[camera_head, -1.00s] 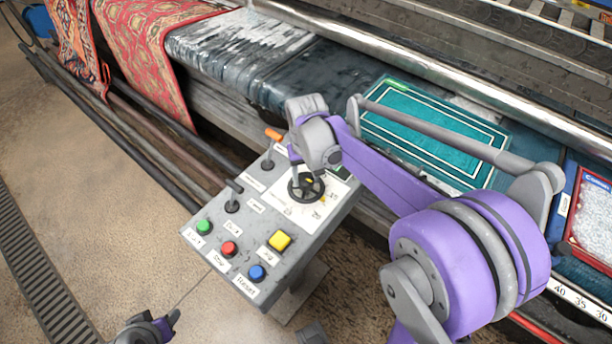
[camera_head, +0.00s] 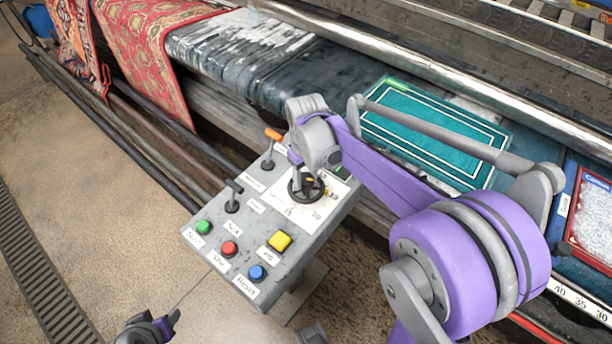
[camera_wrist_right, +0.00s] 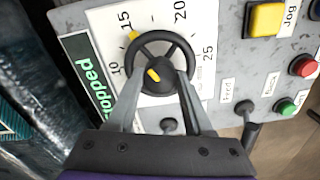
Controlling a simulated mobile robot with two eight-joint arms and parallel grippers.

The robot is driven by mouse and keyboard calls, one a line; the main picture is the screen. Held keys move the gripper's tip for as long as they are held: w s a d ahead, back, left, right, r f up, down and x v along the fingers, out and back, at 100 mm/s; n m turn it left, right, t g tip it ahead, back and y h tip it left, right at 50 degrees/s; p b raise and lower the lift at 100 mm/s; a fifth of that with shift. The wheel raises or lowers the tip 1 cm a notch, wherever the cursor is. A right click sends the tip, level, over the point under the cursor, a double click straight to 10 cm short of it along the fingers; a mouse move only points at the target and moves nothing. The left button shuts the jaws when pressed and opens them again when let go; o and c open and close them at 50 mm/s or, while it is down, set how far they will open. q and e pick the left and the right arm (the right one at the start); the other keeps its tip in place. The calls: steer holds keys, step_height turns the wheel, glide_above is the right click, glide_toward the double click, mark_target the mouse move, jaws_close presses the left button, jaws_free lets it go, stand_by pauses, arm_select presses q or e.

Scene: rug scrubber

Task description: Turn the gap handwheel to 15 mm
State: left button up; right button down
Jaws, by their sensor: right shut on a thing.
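The gap handwheel (camera_head: 318,188) is a small black wheel on the grey control panel. It also shows in the right wrist view (camera_wrist_right: 189,52), over a white dial plate (camera_wrist_right: 208,15) marked 10, 15, 20 and 25. A yellow mark on the rim (camera_wrist_right: 133,37) lies close to the 15, slightly toward the 10. Another yellow mark sits on the hub (camera_wrist_right: 153,75). My right gripper (camera_wrist_right: 162,78) is shut on the handwheel, its two fingers reaching over the hub area. In the head view the wrist partly hides the wheel. My left gripper (camera_head: 168,322) is at the bottom edge, away from the panel.
The panel has an orange-topped lever (camera_head: 273,134), a black-handled lever (camera_head: 233,190), and green (camera_head: 204,227), red (camera_head: 229,248), blue (camera_head: 257,272) and yellow (camera_head: 279,241) buttons. A green display (camera_wrist_right: 95,85) reads "...opped". Behind lie a teal rug (camera_head: 430,130) and a steel roller (camera_head: 420,72).

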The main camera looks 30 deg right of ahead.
mark_target(306, 179)
steer(key=shift+c, duration=1.5)
jaws_free()
step_height(306, 179, up, 11)
steer(key=p, duration=0.1)
steer(key=s+a+f+t+p, duration=0.1)
steer(key=s+a+f+t, duration=0.1)
steer(key=s, duration=0.5)
steer(key=s+a+f+m+t+p, duration=0.1)
steer(key=s+a+f+t+p, duration=0.1)
steer(key=s, duration=0.6)
step_height(306, 179, down, 2)
steer(key=a+t, duration=0.1)
steer(key=a, duration=0.1)
steer(key=shift+s+a+m, duration=0.3)
steer(key=shift+a, duration=0.1)
